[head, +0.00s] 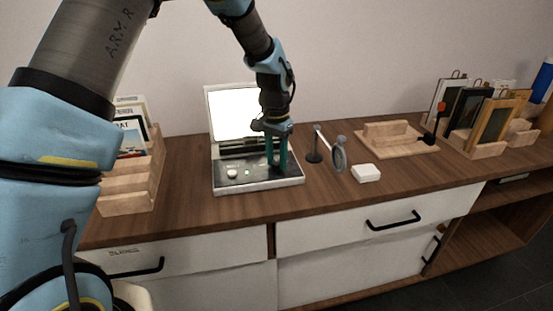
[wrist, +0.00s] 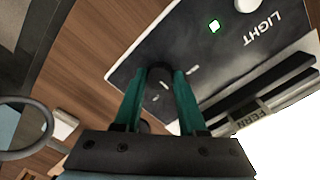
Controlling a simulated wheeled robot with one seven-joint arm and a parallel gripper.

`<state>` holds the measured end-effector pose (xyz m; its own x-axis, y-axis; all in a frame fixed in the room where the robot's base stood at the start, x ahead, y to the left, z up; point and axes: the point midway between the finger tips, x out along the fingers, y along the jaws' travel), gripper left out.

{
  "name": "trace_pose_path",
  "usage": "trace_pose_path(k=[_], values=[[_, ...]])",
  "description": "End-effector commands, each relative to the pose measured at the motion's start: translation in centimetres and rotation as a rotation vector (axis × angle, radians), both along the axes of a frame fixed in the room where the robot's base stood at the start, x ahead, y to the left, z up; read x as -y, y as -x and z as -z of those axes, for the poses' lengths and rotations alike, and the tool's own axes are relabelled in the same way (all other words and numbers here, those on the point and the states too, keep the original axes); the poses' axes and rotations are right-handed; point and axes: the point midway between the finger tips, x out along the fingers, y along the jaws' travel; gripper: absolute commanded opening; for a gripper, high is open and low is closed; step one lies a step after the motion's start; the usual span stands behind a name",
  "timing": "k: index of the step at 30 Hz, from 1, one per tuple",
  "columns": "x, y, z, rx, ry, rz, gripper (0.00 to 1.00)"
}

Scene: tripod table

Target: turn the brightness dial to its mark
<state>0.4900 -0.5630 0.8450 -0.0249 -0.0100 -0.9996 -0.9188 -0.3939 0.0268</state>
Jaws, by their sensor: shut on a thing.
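The device is a light box with a white lit screen (head: 236,112) standing up at its back and a dark control panel (head: 254,178) in front. My gripper (head: 277,170) points down at the right part of the panel. In the wrist view my gripper (wrist: 158,85) has its two green fingers on either side of a dark round dial (wrist: 159,72), shut on it. Small pale marks show on the panel beside the dial, too small to read. The dial's own pointer and its mark cannot be made out clearly.
A magnifier on a stand (head: 338,156) and a white block (head: 366,173) stand right of the device. A wooden card rack (head: 140,185) is at the left. A wooden tray (head: 390,145) and framed slides (head: 490,125) are at the right. The tabletop's front strip is clear.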

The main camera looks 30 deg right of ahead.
Motion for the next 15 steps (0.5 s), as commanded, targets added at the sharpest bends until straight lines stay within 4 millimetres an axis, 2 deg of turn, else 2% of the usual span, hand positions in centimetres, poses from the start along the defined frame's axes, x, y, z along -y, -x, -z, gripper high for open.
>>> trace_pose_path(k=[11,12,15], values=[[0.10,-0.02,-0.07,0.001,0.003,-0.004,0.00],[0.10,-0.02,-0.07,0.001,0.003,-0.004,0.43],[0.09,-0.02,-0.06,0.001,0.003,-0.004,0.54]])
